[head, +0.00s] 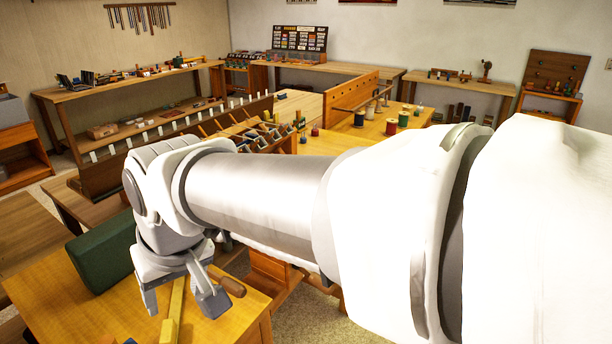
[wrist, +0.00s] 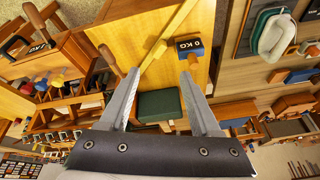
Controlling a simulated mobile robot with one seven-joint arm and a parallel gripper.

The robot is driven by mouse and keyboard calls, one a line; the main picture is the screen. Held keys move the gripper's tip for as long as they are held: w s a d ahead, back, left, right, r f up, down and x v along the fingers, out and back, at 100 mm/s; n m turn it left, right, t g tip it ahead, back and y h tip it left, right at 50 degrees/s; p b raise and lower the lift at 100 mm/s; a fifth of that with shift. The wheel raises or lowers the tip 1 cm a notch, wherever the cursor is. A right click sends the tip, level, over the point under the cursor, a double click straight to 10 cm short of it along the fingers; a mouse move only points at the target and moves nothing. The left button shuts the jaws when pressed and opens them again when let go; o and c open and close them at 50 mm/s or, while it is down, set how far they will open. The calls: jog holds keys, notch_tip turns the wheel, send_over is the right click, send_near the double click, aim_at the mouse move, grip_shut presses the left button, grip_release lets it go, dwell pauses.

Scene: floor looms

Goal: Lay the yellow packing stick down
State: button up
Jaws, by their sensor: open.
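The yellow packing stick (head: 178,300) shows at the lower left of the head view, over a light wooden table (head: 60,305). In the wrist view the stick (wrist: 168,32) slants down from the top edge, and its near end shows close to the left fingertip. My gripper (head: 182,311) is open, with the stick between its fingers in the head view. In the wrist view my gripper (wrist: 160,73) has its fingers wide apart, and neither clearly touches the stick. I cannot tell whether the stick lies flat on the tabletop.
A dark green block (head: 104,252) stands on the table left of my gripper. A brown handle (head: 228,283) shows just right of it. A dark weight marked KG (wrist: 188,45) lies beside the stick. Benches with spools (head: 403,118) stand behind my arm.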

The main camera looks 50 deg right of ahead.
jog(key=shift+o, duration=0.3)
jog(key=shift+n+t, duration=0.6)
jog(key=shift+n, duration=0.1)
jog(key=s, duration=0.4)
jog(key=shift+s+d+r, duration=0.2)
jog(key=shift+r, duration=0.15)
jog(key=m+g+p, duration=0.2)
jog(key=m+g, duration=0.4)
jog(key=m, duration=0.1)
send_over(166, 330)
jog(key=s, duration=0.1)
notch_tip(166, 330, down, 9)
notch_tip(166, 330, down, 12)
jog(key=shift+f+b, duration=0.1)
jog(key=shift+b, duration=0.9)
jog(key=shift+w+f+b, duration=0.1)
jog(key=shift+w+f, duration=0.05)
jog(key=shift+f, duration=0.75)
jog(key=shift+w+f+b, duration=0.15)
jog(key=shift+w+f, duration=0.05)
jog(key=shift+f, duration=0.7)
jog(key=shift+w+f+b, duration=0.1)
jog(key=shift+w+f, duration=0.05)
jog(key=shift+f, duration=0.75)
grip_shut()
